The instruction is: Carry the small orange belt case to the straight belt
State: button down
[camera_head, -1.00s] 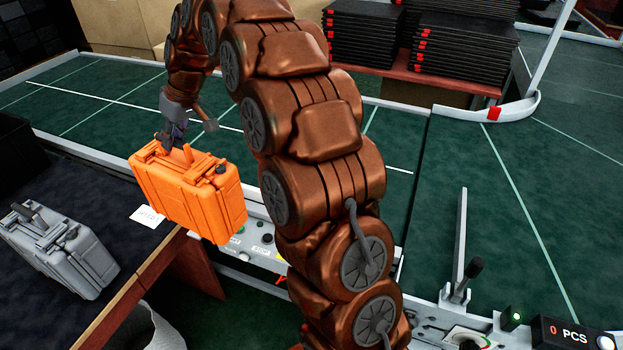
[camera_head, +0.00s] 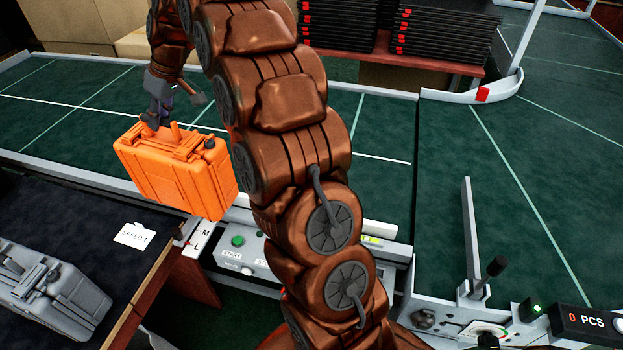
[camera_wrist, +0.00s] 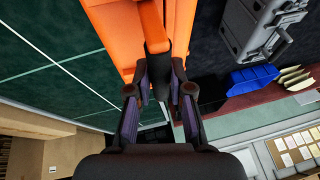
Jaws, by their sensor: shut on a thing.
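The small orange case (camera_head: 180,172) hangs from my gripper (camera_head: 160,118), upright and slightly tilted in the head view. My gripper is shut on its top handle. In the wrist view, the fingers (camera_wrist: 158,88) close around the handle of the orange case (camera_wrist: 115,38). In the head view, the case hangs in front of the green straight belt (camera_head: 85,110), near the belt's front rail. I cannot tell exactly how high it is above the rail.
A grey case (camera_head: 50,290) lies on the dark table (camera_head: 100,215) at lower left, beside a paper label (camera_head: 135,235). The control panel (camera_head: 240,248) sits below the belt rail. The curved belt (camera_head: 510,200) is at right. Black trays (camera_head: 445,30) are stacked behind. The straight belt's visible surface is clear.

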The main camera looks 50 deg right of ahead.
jog(key=s+d, duration=0.2)
jog(key=d, duration=0.8)
jog(key=s+d, duration=0.2)
jog(key=d, duration=0.8)
jog(key=s+d+n, duration=0.1)
jog(key=s+d, duration=1)
jog(key=d, duration=0.5)
notch_tip(320, 180, down, 10)
jog(key=b, duration=0.1)
jog(key=shift+r, duration=0.15)
jog(key=shift+a+b, duration=0.1)
jog(key=shift+b, duration=0.25)
jog(key=c, duration=1)
grip_release()
jog(key=shift+c, duration=0.2)
